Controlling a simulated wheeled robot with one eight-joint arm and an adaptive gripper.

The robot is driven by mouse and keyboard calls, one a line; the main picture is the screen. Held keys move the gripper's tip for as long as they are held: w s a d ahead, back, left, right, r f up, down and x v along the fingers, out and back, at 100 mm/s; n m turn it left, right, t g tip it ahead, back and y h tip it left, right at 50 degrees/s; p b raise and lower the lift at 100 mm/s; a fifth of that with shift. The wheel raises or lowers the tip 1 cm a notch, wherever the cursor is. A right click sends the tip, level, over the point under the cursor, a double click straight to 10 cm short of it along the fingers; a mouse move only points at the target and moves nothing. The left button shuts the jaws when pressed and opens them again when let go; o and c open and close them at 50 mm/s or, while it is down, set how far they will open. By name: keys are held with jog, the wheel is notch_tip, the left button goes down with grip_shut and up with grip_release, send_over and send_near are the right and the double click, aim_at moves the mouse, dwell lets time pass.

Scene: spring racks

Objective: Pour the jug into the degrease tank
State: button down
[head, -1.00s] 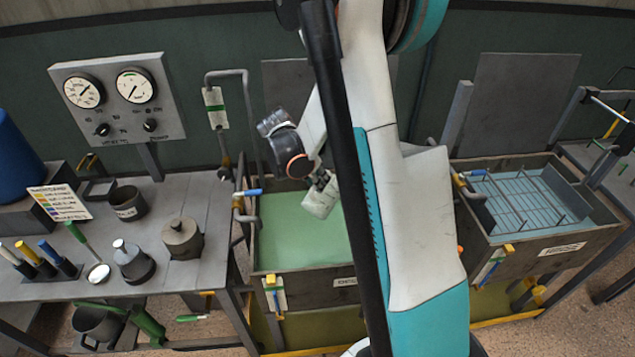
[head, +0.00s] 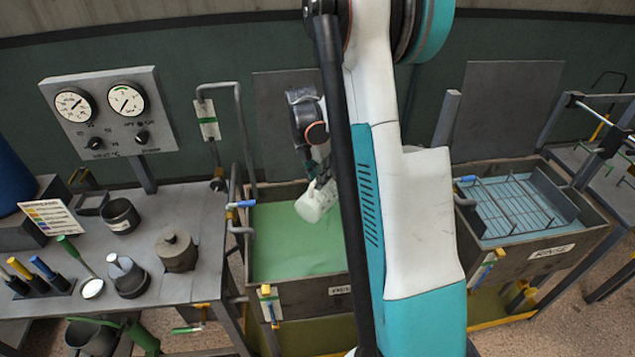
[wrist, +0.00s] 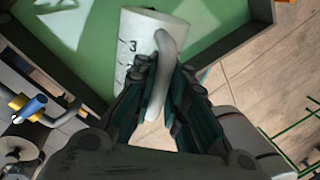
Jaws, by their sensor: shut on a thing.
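A white jug (head: 316,201) hangs tilted over the green liquid of a tank (head: 264,285) in the middle; the tank's label is too small to read for certain. My gripper (head: 316,177) is above the tank and partly hidden behind my arm in the head view. In the wrist view my gripper (wrist: 158,105) is shut on the handle of the jug (wrist: 134,45), which has graduation marks and a 3 on its side. The jug's mouth and any stream from it cannot be made out.
A tank labelled RINSE (head: 552,252) with a wire rack stands at the right. A grey bench (head: 210,215) with pots stands at the left, below a gauge panel (head: 110,112). A bent pipe (head: 240,130) and a blue-handled valve (head: 240,204) stand at the middle tank's left edge.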

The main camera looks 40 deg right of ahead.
jog(key=shift+w+d+r+g+y+b, duration=0.1)
jog(key=shift+w+d+g+y+b, duration=0.05)
jog(key=shift+d+y, duration=0.55)
jog(key=shift+w+d+r+g+y+b, duration=0.1)
jog(key=shift+w+d+g+y+b, duration=0.05)
jog(key=shift+d+y, duration=0.5)
jog(key=shift+d, duration=0.1)
dwell(1.7)
